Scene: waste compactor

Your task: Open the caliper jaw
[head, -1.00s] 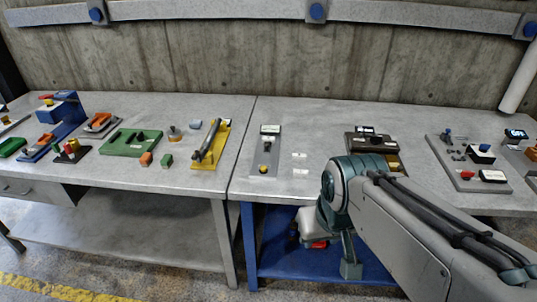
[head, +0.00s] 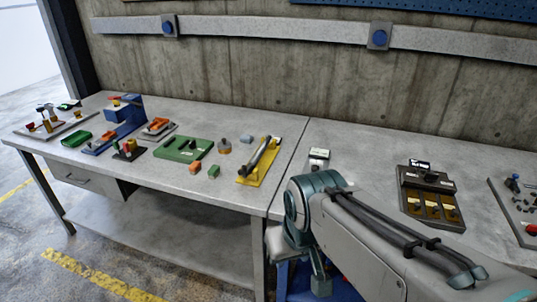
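No caliper can be made out for certain at this distance. A yellow plate (head: 246,178) with a slanted dark and grey bar (head: 262,155) lies near the right end of the left table. A grey plate with a white-labelled block (head: 318,154) on the right table is mostly hidden behind my arm. My arm reaches in from the lower right and bends down at the right table's front edge. My gripper is not visible, so its opening cannot be seen.
The left table (head: 120,170) holds a green board (head: 184,149), small orange (head: 195,167) and green blocks (head: 214,171), and a blue stand (head: 124,112). The right table (head: 365,165) holds a dark box with yellow-brown panels (head: 432,205). A concrete wall stands behind. Floor at left is clear.

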